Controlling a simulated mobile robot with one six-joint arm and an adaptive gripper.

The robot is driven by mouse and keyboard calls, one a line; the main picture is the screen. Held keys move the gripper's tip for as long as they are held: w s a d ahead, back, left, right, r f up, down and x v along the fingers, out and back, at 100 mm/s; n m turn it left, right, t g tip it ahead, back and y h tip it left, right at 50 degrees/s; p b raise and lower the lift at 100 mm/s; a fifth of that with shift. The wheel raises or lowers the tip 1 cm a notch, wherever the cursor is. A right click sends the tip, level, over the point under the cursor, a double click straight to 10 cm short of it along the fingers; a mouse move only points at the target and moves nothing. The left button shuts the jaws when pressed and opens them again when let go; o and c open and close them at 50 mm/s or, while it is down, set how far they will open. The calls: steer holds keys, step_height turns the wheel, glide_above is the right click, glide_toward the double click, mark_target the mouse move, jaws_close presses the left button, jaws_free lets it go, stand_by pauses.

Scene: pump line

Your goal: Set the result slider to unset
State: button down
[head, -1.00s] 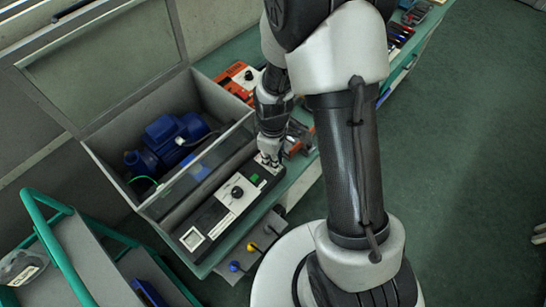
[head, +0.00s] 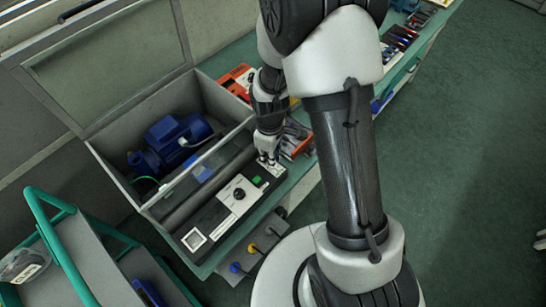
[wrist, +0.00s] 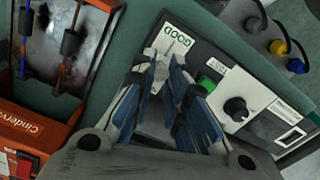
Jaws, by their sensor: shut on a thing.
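The test panel, a long dark box with a pale face, lies along the bench front (head: 210,217). In the wrist view its slider plate (wrist: 176,40) carries the word GOOD at one end. My gripper (wrist: 162,68) is over this plate with its blue-padded fingers closed in around the slider. It also shows at the panel's far end in the head view (head: 266,158). The fingers hide most of the slider handle, so its exact position cannot be told. A green button (wrist: 206,84) and a black knob (wrist: 236,109) sit beside the plate.
A grey box with a raised clear lid holds a blue pump (head: 170,143) behind the panel. Coloured knobs (wrist: 278,47) stick out along the bench front. An orange device (wrist: 30,125) lies close on the other side. Green-railed steps (head: 50,240) stand at left.

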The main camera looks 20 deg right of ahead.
steer(key=c, duration=1.5)
jaws_free()
steer(key=shift+c, duration=0.2)
steer(key=shift+r, duration=0.1)
step_height(320, 180, up, 12)
steer(key=s+d+r+m+t, duration=0.1)
steer(key=s+r+m+t, duration=0.3)
steer(key=s+r+m, duration=0.5)
steer(key=s+r, duration=0.7)
steer(key=s, duration=0.1)
steer(key=shift+s+r+m+t, duration=0.3)
steer(key=shift+s+r, duration=0.1)
